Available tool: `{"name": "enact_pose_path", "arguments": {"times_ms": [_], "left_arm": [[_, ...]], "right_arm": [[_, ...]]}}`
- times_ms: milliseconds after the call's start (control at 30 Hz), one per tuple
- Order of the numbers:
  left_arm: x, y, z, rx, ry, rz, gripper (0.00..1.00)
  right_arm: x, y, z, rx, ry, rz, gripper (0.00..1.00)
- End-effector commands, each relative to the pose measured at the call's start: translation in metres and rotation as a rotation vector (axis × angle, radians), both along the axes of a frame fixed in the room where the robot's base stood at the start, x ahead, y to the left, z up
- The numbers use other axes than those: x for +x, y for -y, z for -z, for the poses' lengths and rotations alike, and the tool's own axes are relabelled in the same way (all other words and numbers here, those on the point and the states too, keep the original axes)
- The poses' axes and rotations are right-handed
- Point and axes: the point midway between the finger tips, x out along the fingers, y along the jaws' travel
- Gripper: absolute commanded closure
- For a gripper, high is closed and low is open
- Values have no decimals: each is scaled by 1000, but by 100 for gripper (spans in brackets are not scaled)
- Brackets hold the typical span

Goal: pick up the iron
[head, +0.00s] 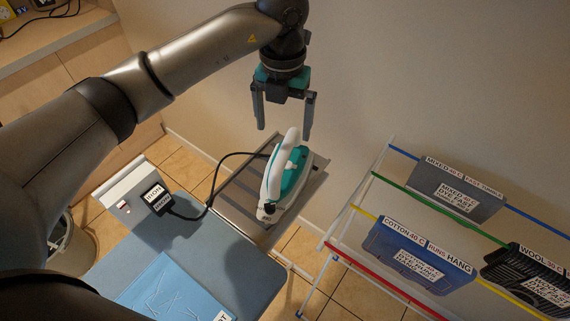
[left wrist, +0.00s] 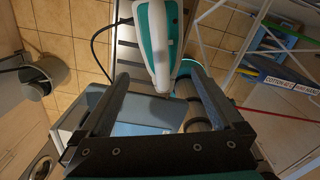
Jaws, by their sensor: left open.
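The iron (head: 285,178) is white and teal and stands tilted on a grey metal rest (head: 232,198) at the end of the ironing board. Its white handle points up toward my left gripper (head: 283,118). The left gripper is open and empty, its fingers pointing down just above and behind the iron. In the left wrist view the iron (left wrist: 158,45) shows beyond the gap between the open fingers (left wrist: 158,100), apart from them. A black cord runs left from the iron to a labelled socket box (head: 156,197). My right gripper is not in view.
The blue ironing board (head: 200,262) holds a folded light-blue cloth (head: 172,292). A drying rack (head: 350,215) with labelled bins, including a blue one (head: 415,252), stands at right. A wall lies behind the iron. A wooden counter (head: 60,40) is at upper left.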

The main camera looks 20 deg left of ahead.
Motion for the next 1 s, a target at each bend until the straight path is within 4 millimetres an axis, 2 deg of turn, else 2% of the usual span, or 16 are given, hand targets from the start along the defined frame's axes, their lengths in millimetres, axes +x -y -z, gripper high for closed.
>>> {"name": "enact_pose_path", "arguments": {"times_ms": [100,300,533,800,1000], "left_arm": [[-1,0,28,-1,-6,0,0],[0,0,61,-1,-3,0,0],[1,1,76,-1,-2,-1,0],[4,2,115,-2,-3,0,0],[5,2,121,-1,1,0,0]], "right_arm": [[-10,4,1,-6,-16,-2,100],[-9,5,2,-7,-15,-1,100],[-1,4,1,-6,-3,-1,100],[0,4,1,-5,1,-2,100],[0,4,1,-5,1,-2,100]]}}
